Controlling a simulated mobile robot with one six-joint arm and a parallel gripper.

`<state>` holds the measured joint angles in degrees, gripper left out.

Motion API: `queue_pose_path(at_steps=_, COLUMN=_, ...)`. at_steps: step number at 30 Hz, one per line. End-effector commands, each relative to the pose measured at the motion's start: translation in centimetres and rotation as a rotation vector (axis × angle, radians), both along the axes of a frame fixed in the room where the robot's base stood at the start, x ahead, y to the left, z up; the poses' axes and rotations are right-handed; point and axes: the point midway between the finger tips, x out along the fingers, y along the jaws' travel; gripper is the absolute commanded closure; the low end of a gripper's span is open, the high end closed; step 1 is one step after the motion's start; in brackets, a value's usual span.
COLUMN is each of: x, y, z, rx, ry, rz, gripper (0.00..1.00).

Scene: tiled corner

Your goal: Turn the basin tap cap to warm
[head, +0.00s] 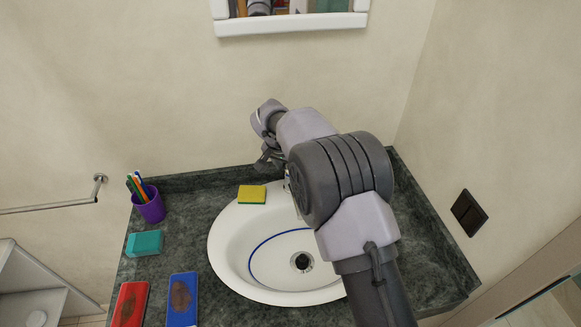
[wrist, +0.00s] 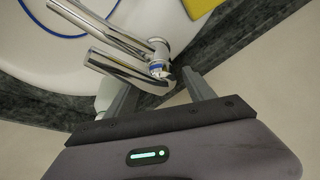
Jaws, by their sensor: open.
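The chrome basin tap (wrist: 125,66) shows in the wrist view, with two tubular arms meeting at an upright body. Its cap (wrist: 158,69), at the end of that body, carries a small blue mark. My gripper (wrist: 158,84) is open, with one finger on each side of the tap's end near the cap. I cannot tell whether either finger touches it. In the head view my gripper (head: 268,160) is behind the basin's back rim, and my arm hides most of the tap.
The white basin (head: 228,257) sits in a dark green counter (head: 205,208). A yellow sponge (head: 252,194) lies on its back left rim. A purple cup (head: 151,207) with brushes, a teal block (head: 144,243), and red (head: 129,303) and blue (head: 182,300) items stand left. Walls close off the back and right.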

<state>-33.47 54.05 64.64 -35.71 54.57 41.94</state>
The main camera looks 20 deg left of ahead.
Motion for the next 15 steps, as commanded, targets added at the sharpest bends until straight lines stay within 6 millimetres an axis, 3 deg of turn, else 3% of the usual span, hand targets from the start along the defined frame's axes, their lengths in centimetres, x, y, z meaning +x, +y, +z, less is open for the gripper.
queue_pose_path(at_steps=5, x=-0.7, y=0.2, z=2.1, rx=0.001, ry=-0.003, rz=0.002, gripper=0.38)
queue_pose_path(at_steps=15, x=-4.3, y=0.9, z=10.9, rx=0.002, ry=-0.002, rz=0.001, gripper=0.38)
